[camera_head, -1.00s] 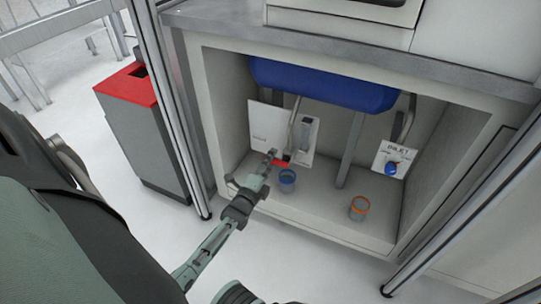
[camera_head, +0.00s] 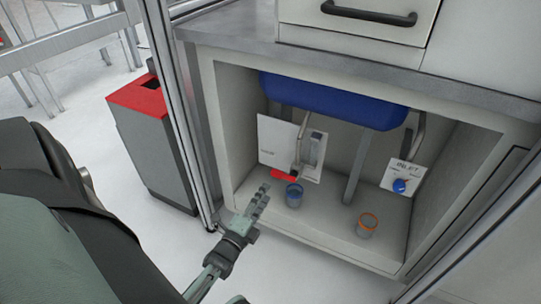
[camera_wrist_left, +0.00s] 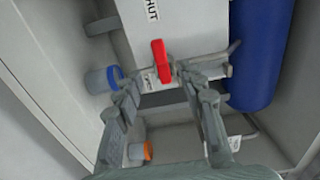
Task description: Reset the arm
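My left gripper (camera_head: 262,196) is at the front opening of the cabinet under the counter, with my left arm coming in from the lower left. In the left wrist view, my left gripper (camera_wrist_left: 160,88) has its two fingers spread apart with nothing between them. A red valve handle (camera_head: 283,175) is beyond the fingertips, apart from them; the red handle also shows in the left wrist view (camera_wrist_left: 160,62) in front of a white panel (camera_wrist_left: 172,25). My right gripper is not in view.
A blue-rimmed cup (camera_head: 294,195) and an orange-rimmed cup (camera_head: 367,226) stand on the cabinet floor. A blue basin (camera_head: 335,100) hangs above. An inlet panel with a blue knob (camera_head: 400,186) is at the right. A red-topped bin (camera_head: 150,130) and metal posts flank the cabinet.

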